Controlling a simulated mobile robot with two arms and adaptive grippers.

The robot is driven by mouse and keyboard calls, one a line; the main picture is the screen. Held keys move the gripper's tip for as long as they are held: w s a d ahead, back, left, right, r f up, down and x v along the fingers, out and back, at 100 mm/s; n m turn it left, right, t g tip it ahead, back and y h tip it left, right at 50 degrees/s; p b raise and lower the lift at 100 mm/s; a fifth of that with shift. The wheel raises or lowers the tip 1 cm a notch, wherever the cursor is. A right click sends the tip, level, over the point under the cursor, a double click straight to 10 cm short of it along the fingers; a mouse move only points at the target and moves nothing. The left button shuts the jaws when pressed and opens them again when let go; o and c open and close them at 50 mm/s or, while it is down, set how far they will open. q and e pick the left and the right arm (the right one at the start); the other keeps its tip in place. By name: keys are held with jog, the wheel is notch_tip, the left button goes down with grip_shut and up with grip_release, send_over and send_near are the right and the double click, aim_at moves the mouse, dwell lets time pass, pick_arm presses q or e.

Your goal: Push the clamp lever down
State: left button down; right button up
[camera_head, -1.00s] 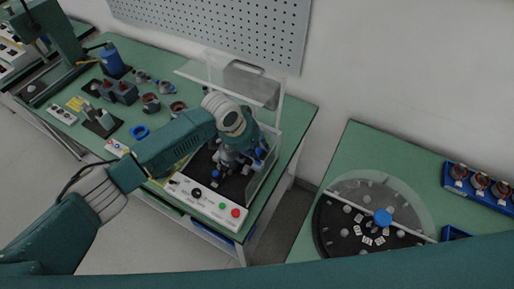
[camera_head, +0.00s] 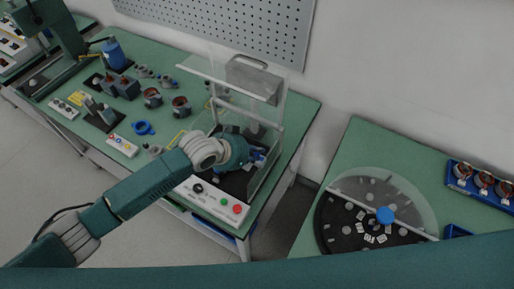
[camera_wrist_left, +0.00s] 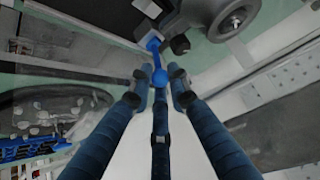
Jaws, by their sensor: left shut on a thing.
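The clamp lever (camera_wrist_left: 154,50) is blue with a round knob at its end, in the left wrist view. It runs from the dark clamp body (camera_wrist_left: 182,20) toward my gripper. My left gripper (camera_wrist_left: 160,84) has its dark blue fingers closed around the knob. In the head view my left gripper (camera_head: 262,158) is inside the test station, over its dark base, and its wrist hides much of the clamp. My right gripper is not in view.
The guard's clear side panel (camera_head: 268,165) stands close right of my gripper. Stator parts (camera_head: 152,97) and a blue ring (camera_head: 143,128) lie left on the green bench. A round dark turntable (camera_head: 345,225) is on the right table, beyond a gap.

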pick_arm(q)
jog(key=shift+s+a+f+t+h+b, duration=0.3)
jog(key=shift+s+t+h+b, duration=0.2)
jog(key=shift+t+b, duration=0.25)
jog(key=shift+s+a+f+t+h+b, duration=0.3)
jog(key=shift+t+h+b, duration=0.25)
jog(key=shift+b, duration=0.25)
jog(key=shift+r, duration=0.1)
jog(key=c, duration=1.6)
grip_release()
jog(key=shift+s, duration=0.1)
jog(key=shift+v, duration=3.9)
